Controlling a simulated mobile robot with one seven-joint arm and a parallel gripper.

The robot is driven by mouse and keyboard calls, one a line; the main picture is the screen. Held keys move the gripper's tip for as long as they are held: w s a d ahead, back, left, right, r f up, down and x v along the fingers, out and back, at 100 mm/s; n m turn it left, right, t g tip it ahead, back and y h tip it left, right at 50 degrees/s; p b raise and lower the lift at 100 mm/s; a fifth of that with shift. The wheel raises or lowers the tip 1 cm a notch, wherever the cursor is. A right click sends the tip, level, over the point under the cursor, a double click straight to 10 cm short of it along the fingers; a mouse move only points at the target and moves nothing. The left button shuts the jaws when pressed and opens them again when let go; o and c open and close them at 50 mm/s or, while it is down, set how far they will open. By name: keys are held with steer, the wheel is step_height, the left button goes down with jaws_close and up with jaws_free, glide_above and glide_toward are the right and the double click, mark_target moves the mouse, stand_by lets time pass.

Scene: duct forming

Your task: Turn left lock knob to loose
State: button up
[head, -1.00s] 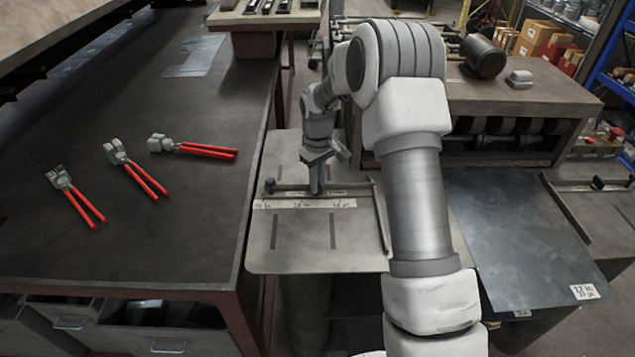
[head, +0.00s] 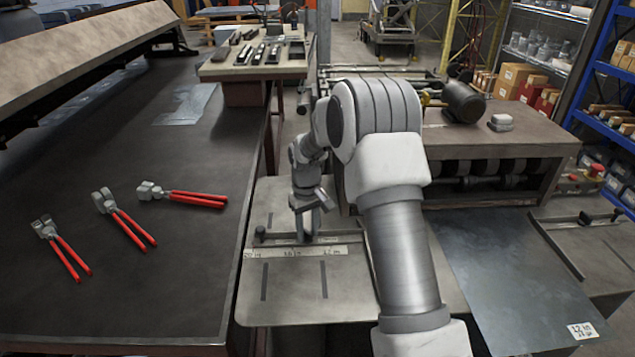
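The left lock knob (head: 260,232) is a small dark upright knob at the left end of a dark fence bar (head: 277,240). The bar lies across a grey table plate (head: 290,305), just behind a pale printed scale (head: 265,253). My gripper (head: 306,236) points down at the bar, to the right of the left knob and apart from it. The fingers are small and dark in this view, so their opening and any contact with the bar cannot be told.
A dark workbench (head: 150,290) with three red-handled tools (head: 125,220) stands close on the left. A roller machine (head: 500,150) is behind on the right. A dark sheet (head: 500,270) with a white label lies at the right.

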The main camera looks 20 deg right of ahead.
mark_target(307, 232)
steer(key=shift+m, duration=1.1)
step_height(307, 232, up, 18)
steer(key=s+r+m+t, duration=0.2)
steer(key=s+r, duration=0.7)
steer(key=s, duration=0.4)
steer(key=shift+s+a+r+t+p, duration=0.15)
steer(key=shift+s+t+p, duration=0.15)
steer(key=shift+s+p, duration=0.1)
